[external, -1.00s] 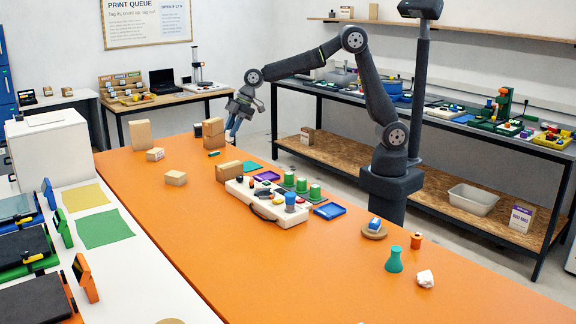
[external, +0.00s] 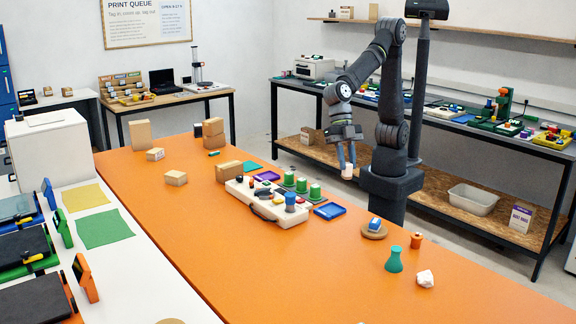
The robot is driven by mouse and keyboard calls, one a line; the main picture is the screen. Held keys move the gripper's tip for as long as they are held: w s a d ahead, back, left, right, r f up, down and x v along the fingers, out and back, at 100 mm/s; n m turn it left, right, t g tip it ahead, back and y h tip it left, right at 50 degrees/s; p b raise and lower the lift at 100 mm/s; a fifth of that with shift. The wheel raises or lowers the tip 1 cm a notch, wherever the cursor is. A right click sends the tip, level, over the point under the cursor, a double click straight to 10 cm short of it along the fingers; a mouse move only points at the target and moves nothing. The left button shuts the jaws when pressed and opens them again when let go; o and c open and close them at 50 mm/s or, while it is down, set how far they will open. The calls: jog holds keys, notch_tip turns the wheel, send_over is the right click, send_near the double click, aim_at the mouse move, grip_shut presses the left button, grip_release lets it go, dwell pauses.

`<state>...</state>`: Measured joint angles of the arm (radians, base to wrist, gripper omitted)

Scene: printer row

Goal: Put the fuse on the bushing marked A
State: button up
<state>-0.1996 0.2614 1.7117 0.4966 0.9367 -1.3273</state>
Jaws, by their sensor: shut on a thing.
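My gripper (external: 346,166) points down at the right, beyond the far edge of the orange table in the picture. Its blue fingers are shut on a small pale pinkish piece, which appears to be the fuse (external: 347,173), held in the air. Three green upright pieces, which may be the bushings, stand in a row on flat green bases: left (external: 288,179), middle (external: 301,185) and right (external: 315,190). They are left of and below my gripper in the picture. No letter can be read on them, so I cannot tell which is A.
A white case (external: 262,204) with coloured parts stands beside the green pieces. A blue tray (external: 330,211), a purple tray (external: 267,175) and cardboard boxes (external: 229,171) are near. A teal flask (external: 394,260) and an orange spool (external: 416,240) stand nearer. The table's front is largely clear.

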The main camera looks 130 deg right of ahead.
jog(key=s+a+n+g, duration=0.2)
jog(key=s+a+n, duration=0.1)
jog(key=s+a, duration=0.6)
send_over(416, 235)
notch_tip(416, 235, down, 12)
jog(key=shift+d+f, duration=0.1)
jog(key=shift+f, duration=2.05)
jog(key=o, duration=1)
jog(key=shift+f, duration=0.15)
